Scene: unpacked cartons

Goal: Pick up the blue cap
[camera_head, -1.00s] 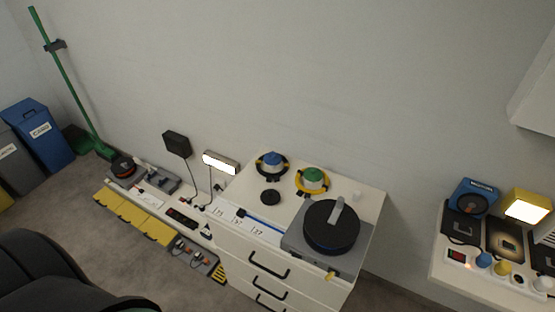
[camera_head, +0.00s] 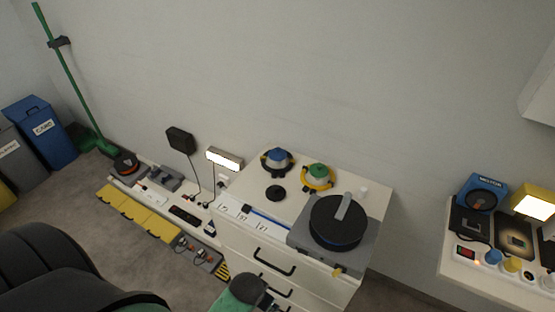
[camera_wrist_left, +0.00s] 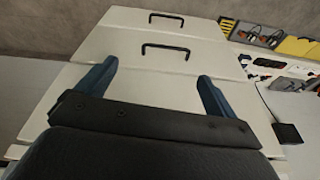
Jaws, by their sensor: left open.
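A blue cap (camera_head: 278,156) sits at the back left of the white drawer cabinet's top (camera_head: 258,181), with a black and yellow ring around its base. Beside it to the right is a green cap (camera_head: 318,171) with a yellow ring. Part of my left arm shows at the bottom edge of the head view, in front of the drawers and below the cabinet top. In the left wrist view my left gripper (camera_wrist_left: 157,78) is open and empty, its two blue fingers apart before the drawer fronts. The blue cap is not in the wrist view. My right gripper is not in view.
A grey unit with a black disc (camera_head: 336,222) covers the cabinet's front right. A small black disc (camera_head: 275,192) lies near the caps. Black drawer handles (camera_head: 274,262) stick out in front. A white table (camera_head: 455,262) with devices and knobs stands at right.

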